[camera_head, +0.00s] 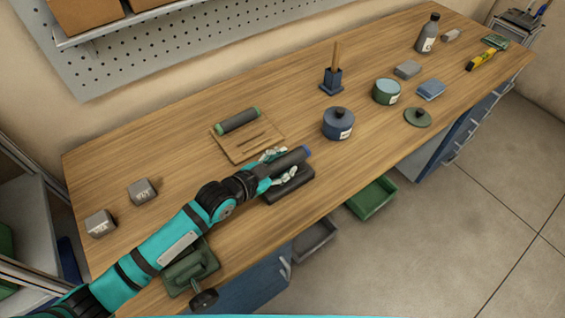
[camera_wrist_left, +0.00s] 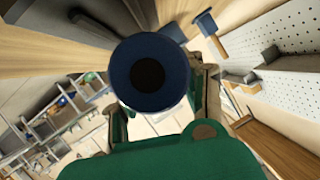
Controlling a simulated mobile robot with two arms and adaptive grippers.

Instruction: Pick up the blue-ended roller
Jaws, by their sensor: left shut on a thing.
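The blue-ended roller (camera_head: 287,161) is a dark cylinder with a blue end cap. My left gripper (camera_head: 277,165) is shut on it, with a finger on each side. The roller is at or just above a dark block-like stand (camera_head: 288,187) near the table's front edge; I cannot tell whether they touch. In the left wrist view the roller's round blue end (camera_wrist_left: 148,74), with a dark centre hole, faces the camera between the fingers and hides much of what lies beyond. My right gripper is not in view.
A green-ended roller (camera_head: 238,121) lies on a wooden board (camera_head: 256,148) behind the gripper. A blue lidded pot (camera_head: 338,125) and a green tin (camera_head: 386,92) stand to the right. Two grey weights (camera_head: 142,190) are at left. A green device (camera_head: 190,270) sits by my arm.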

